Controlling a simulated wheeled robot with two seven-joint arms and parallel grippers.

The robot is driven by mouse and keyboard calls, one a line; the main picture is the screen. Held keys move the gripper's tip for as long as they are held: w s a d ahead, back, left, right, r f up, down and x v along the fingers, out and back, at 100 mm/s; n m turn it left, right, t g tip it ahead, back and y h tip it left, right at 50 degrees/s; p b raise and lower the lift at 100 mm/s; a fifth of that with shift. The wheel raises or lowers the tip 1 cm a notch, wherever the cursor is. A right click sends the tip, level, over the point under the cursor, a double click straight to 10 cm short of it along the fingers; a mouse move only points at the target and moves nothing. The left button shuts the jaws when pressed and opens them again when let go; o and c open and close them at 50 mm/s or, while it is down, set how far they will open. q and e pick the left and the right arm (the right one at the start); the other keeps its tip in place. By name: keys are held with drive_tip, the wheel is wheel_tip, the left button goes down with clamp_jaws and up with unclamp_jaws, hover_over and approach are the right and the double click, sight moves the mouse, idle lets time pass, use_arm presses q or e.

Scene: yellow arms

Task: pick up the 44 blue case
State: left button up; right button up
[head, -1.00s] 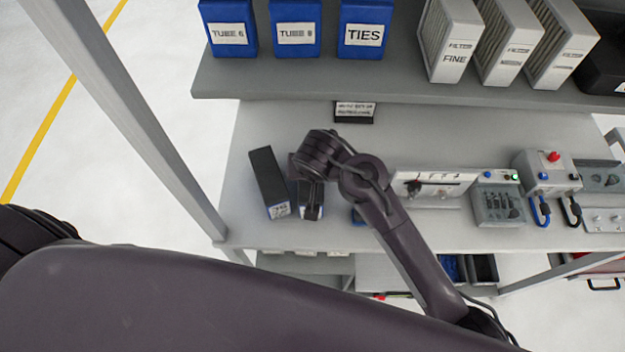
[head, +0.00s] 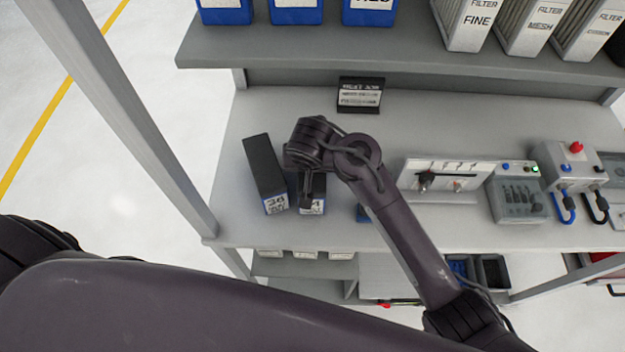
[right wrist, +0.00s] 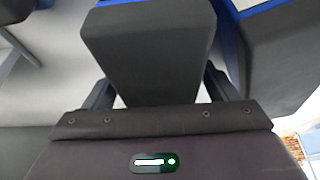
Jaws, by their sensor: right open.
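A dark-topped case with a white label (head: 316,208) stands on the workbench under my right gripper (head: 307,202). Only part of its label shows, with what looks like a 4, so I cannot read the full number. In the right wrist view the case (right wrist: 150,45) has a dark face with a blue edge and sits between the fingers of my right gripper (right wrist: 155,85). The fingers are open on either side of it. I cannot tell whether they touch it. My left gripper is out of view.
A similar case (head: 265,170) stands close on the left. A small sign (head: 360,95) stands behind. A switch panel (head: 445,178) and control boxes (head: 517,195) lie to the right. A shelf (head: 400,60) overhangs the back.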

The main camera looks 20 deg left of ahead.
drive_tip(key=shift+f, duration=0.45)
idle(0.6)
drive_tip(key=shift+w+r, duration=0.1)
drive_tip(key=c, duration=1.4)
